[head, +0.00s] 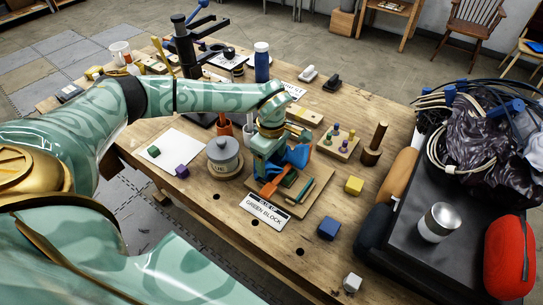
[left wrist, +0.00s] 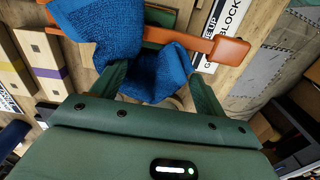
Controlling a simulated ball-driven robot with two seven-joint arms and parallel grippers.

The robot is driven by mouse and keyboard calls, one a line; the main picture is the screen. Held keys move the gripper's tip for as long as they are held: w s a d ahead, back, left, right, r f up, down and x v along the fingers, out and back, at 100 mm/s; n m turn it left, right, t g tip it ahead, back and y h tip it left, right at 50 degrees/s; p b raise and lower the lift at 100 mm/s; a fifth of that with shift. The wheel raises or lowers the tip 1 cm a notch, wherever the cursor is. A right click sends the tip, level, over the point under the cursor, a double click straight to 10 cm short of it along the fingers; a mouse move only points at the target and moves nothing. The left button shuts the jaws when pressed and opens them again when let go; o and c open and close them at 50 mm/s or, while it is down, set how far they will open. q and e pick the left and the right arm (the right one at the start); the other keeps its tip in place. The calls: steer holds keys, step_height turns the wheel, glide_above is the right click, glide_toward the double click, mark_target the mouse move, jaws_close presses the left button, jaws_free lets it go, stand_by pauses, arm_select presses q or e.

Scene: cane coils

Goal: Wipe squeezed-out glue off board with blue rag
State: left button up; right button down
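My left gripper (head: 283,160) is low over the small wooden board (head: 312,197) and is shut on the blue rag (head: 298,157). In the left wrist view, the bunched rag (left wrist: 158,74) fills the space between my dark green fingers. An orange clamp (head: 268,188) lies across the board; its bar and end (left wrist: 228,49) also show close to the rag in the wrist view. A green block (head: 290,179) is beside the clamp, partly covered. I cannot make out any glue on the board. My right gripper is out of view.
A grey glue pot (head: 223,152) stands left of the board, with a "green block" label (head: 265,211) in front. A yellow cube (head: 354,185) and a blue cube (head: 328,229) sit to the right. A peg board (head: 338,147) lies behind. The front right bench is mostly clear.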

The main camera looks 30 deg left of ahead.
arm_select(q)
steer(key=shift+f, duration=0.1)
steer(key=shift+f+b, duration=0.95)
steer(key=shift+f, duration=0.9)
jaws_close()
steer(key=shift+r, duration=0.25)
